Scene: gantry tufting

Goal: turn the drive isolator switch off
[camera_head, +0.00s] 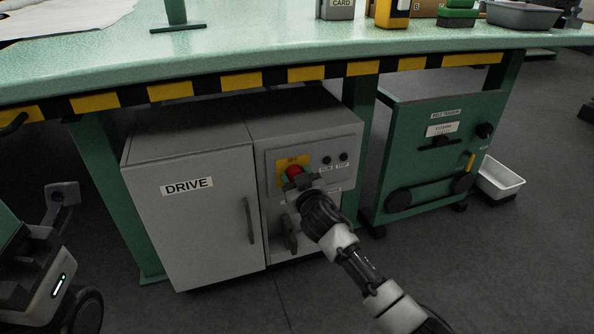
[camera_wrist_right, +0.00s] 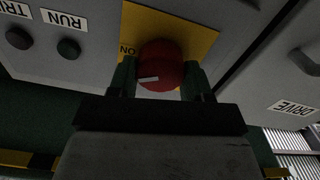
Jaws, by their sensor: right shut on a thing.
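The drive isolator switch is a red rotary knob (camera_head: 293,171) on a yellow plate (camera_head: 284,161), on the front panel of the grey DRIVE cabinet (camera_head: 190,220). My right gripper (camera_head: 300,182) reaches it from the lower right and hides part of it. In the right wrist view, which sees the panel upside down, the fingers of the gripper (camera_wrist_right: 160,82) are closed on either side of the red knob (camera_wrist_right: 160,62). A white mark shows on the knob, and ON is lettered on the plate beside it. My left gripper is not in view.
RUN and TRIP lamps (camera_head: 335,158) sit right of the knob. A dark handle (camera_head: 289,237) is below it. The striped bench edge (camera_head: 307,73) overhangs the cabinet. A green belt tension unit (camera_head: 432,150) and a white tray (camera_head: 500,178) stand to the right.

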